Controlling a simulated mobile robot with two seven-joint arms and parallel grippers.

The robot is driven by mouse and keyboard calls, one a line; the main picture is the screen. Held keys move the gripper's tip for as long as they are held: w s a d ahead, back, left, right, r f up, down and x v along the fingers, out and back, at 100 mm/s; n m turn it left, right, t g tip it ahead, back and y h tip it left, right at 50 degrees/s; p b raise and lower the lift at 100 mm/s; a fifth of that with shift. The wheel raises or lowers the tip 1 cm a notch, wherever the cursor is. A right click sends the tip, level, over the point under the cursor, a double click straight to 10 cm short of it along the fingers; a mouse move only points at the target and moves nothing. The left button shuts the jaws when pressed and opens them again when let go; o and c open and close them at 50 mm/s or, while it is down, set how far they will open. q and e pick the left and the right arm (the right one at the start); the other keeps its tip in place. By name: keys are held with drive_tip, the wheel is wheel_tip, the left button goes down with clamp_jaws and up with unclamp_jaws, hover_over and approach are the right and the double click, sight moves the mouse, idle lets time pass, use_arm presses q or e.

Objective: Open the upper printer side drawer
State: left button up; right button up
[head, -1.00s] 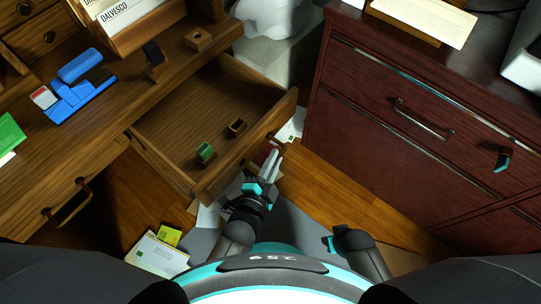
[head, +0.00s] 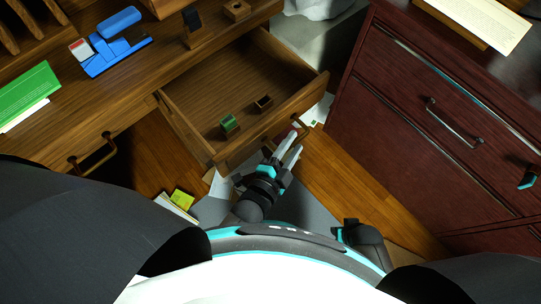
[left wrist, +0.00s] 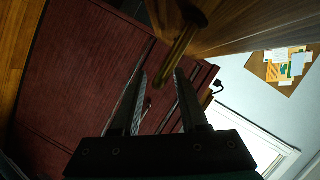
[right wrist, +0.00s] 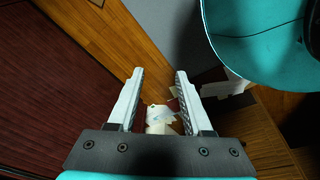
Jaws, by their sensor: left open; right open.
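A wooden desk drawer (head: 225,85) stands pulled out in the head view, with its inside showing. I cannot tell whether it is the upper printer side drawer; no printer is recognisable. In the left wrist view the handle (left wrist: 181,45) reaches down to the open fingertips (left wrist: 162,76); contact is unclear. My right gripper (head: 347,231) is low at the right in the head view. The right wrist view shows it open and empty (right wrist: 158,73), facing the floor.
Inside the drawer are a small green item (head: 229,125) and a small wooden block (head: 263,103). A dark red cabinet (head: 400,140) with a metal handle (head: 450,120) stands at the right. A second desk handle (head: 93,155) is at the left. Papers lie on the floor.

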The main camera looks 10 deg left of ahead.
use_arm(q)
drive_tip(key=p+v, duration=0.3)
drive_tip(key=v, duration=1.1)
drive_tip(key=shift+p, duration=0.35)
use_arm(e)
drive_tip(key=s+d+f, duration=0.3)
drive_tip(key=s+d, duration=0.2)
drive_tip(key=s, duration=0.1)
drive_tip(key=shift+s+h, duration=0.3)
drive_tip(key=shift+s, duration=0.05)
use_arm(q)
drive_tip(key=shift+f, duration=0.15)
